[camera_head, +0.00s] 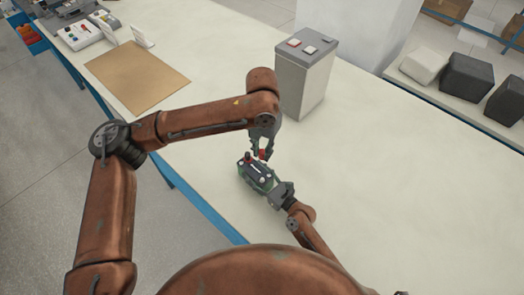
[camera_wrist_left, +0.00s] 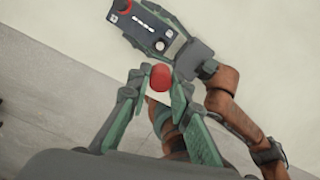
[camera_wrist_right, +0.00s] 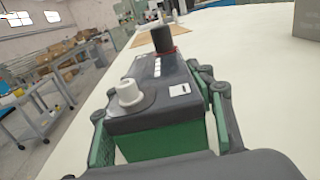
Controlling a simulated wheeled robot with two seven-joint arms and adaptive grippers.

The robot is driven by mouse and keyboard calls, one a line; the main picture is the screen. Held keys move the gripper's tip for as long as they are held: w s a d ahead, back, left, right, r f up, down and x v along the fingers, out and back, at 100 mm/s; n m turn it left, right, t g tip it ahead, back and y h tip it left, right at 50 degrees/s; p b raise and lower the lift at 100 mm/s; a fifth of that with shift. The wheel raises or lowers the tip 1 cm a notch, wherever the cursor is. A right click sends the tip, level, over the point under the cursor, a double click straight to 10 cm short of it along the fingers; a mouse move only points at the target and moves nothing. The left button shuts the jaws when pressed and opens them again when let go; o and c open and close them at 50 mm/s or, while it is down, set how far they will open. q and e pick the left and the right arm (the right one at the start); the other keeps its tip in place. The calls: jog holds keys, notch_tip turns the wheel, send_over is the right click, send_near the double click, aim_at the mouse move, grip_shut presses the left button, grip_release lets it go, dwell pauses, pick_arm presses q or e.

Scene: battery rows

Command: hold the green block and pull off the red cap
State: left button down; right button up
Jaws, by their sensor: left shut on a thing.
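The green block (camera_head: 251,182) has a dark top and stands on the table, shown close in the right wrist view (camera_wrist_right: 165,142). Its top carries a white post (camera_wrist_right: 128,90) and a dark post with a red base (camera_wrist_right: 163,40). My right gripper (camera_head: 270,188) has its fingers on both sides of the block's near end. My left gripper (camera_head: 262,148) is shut on the red cap (camera_wrist_left: 160,77), which also shows in the head view (camera_head: 262,155). The cap is apart from the block (camera_wrist_left: 150,28), above its top.
A brown mat (camera_head: 137,75) lies at the left. Dark and white blocks (camera_head: 467,76) stand at the far right. The table's right side is clear.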

jog(key=o, duration=0.4)
jog(key=v, duration=1.2)
jog(key=shift+f, duration=0.1)
